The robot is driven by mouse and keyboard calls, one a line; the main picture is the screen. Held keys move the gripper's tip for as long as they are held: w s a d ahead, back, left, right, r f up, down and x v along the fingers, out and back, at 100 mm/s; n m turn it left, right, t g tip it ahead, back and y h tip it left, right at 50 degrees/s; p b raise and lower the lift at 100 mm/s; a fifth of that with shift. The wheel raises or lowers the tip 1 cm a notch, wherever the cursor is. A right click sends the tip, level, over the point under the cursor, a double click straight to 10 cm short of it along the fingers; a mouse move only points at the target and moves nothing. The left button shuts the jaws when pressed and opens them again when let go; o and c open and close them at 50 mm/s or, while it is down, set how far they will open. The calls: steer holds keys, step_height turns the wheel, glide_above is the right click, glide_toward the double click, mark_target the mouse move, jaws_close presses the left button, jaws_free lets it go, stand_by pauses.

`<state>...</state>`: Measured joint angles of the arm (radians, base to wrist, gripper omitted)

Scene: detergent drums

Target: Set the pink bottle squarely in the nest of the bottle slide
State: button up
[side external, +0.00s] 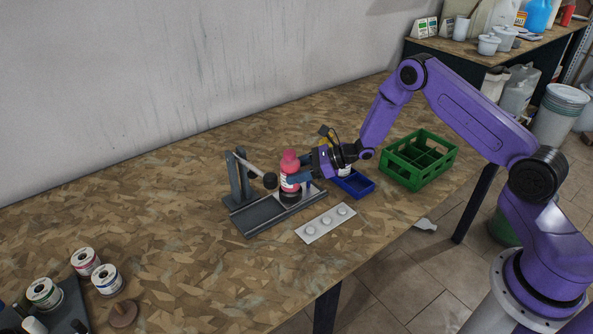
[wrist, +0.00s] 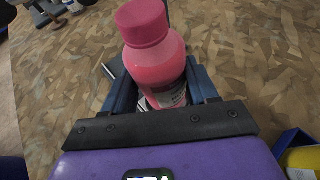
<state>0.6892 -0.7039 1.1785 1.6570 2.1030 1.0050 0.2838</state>
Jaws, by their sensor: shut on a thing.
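The pink bottle (side external: 290,172) stands roughly upright over the dark bottle slide (side external: 258,218), above a black round part (side external: 290,197) that looks like the nest. I cannot tell whether its base rests in the nest or is just above it. My gripper (side external: 297,180) reaches in from the right, its blue fingers shut on the bottle's body. In the wrist view the pink bottle (wrist: 155,60) sits between the two fingers, cap toward the camera, label partly showing. Its base and the nest are hidden there.
An upright post (side external: 240,175) with a black-knobbed arm stands at the slide's back left. A pale plate with round buttons (side external: 326,223) lies in front. A blue tray (side external: 356,186) and green crate (side external: 419,160) are to the right. Spools (side external: 107,279) stand front left.

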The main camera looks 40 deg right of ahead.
steer(key=shift+f, duration=1)
stand_by(0.4)
steer(key=shift+f, duration=0.6)
steer(key=o, duration=1.3)
steer(key=shift+s, duration=0.1)
steer(key=v, duration=1.7)
steer(key=shift+d+r, duration=0.15)
